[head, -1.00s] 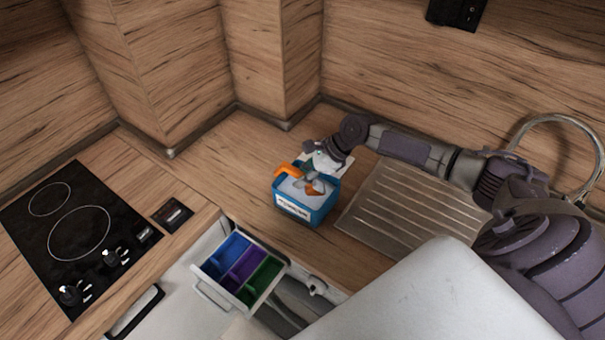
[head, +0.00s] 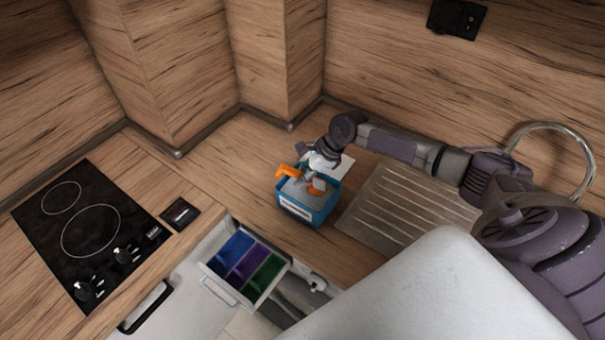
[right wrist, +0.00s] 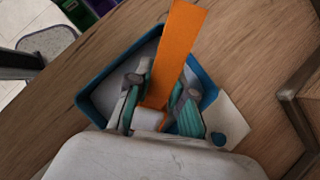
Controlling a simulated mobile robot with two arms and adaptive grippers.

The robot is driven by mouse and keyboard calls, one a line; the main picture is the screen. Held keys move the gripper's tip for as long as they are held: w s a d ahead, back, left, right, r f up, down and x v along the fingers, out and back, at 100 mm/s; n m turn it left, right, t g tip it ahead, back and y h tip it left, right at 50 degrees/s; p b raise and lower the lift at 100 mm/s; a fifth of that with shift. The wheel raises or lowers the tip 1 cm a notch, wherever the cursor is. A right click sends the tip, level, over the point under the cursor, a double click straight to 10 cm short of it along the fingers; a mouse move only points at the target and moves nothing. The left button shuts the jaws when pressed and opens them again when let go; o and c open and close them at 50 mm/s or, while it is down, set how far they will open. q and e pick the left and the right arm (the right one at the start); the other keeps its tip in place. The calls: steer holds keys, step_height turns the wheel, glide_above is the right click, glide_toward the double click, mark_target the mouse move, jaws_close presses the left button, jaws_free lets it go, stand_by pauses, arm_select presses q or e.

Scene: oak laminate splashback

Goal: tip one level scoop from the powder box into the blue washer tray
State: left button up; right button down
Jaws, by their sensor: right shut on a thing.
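The blue powder box (head: 306,210) stands on the counter, with a pale label on its front and pale powder inside. My right gripper (head: 309,181) is over the box's open top, its fingers at or inside the rim. In the right wrist view its teal-padded fingers (right wrist: 158,108) are shut on the orange scoop (right wrist: 175,48), one on each side. The scoop's handle sticks up past the rim; I cannot see its bowl or how full it is. The blue washer tray (head: 231,247) is the left compartment of a pulled-out drawer (head: 219,291). My left gripper is out of view.
Purple (head: 249,262) and green (head: 266,275) compartments lie beside the blue one. A black hob (head: 90,235) is at the left. Wooden walls close off the back.

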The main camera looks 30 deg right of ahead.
mark_target(291, 172)
steer(key=shift+r, duration=0.15)
steer(key=shift+w+a+r+h, duration=0.1)
steer(key=shift+a+h, duration=0.1)
steer(key=shift+h, duration=0.1)
steer(key=shift+w+a+r+g+h, duration=0.2)
steer(key=shift+a+r+g+h, duration=0.1)
steer(key=shift+r+g+h, duration=0.2)
steer(key=shift+w+a+r+g+h, duration=0.25)
steer(key=shift+g+h, duration=0.15)
steer(key=shift+h, duration=0.2)
steer(key=shift+w+a+r+g+h, duration=0.1)
steer(key=shift+g+h, duration=0.3)
steer(key=shift+h, duration=0.2)
steer(key=shift+a+r+g+h, duration=0.1)
steer(key=shift+g+h, duration=0.3)
steer(key=shift+h, duration=0.2)
steer(key=shift+d, duration=0.1)
steer(key=shift+s+a+f+n+b, duration=0.1)
steer(key=shift+s+a+n+b, duration=0.1)
steer(key=shift+a+n+b, duration=0.3)
steer(key=s+a+n+b, duration=0.4)
steer(key=s+n+b, duration=0.2)
steer(key=n, duration=0.5)
steer(key=s+a+n+b, duration=0.5)
steer(key=s+n+b, duration=0.2)
steer(key=s+n, duration=0.3)
steer(key=n, duration=0.2)
steer(key=shift+s+r+n, duration=0.25)
steer(key=shift+s+n, duration=0.05)
steer(key=shift+s, duration=0.1)
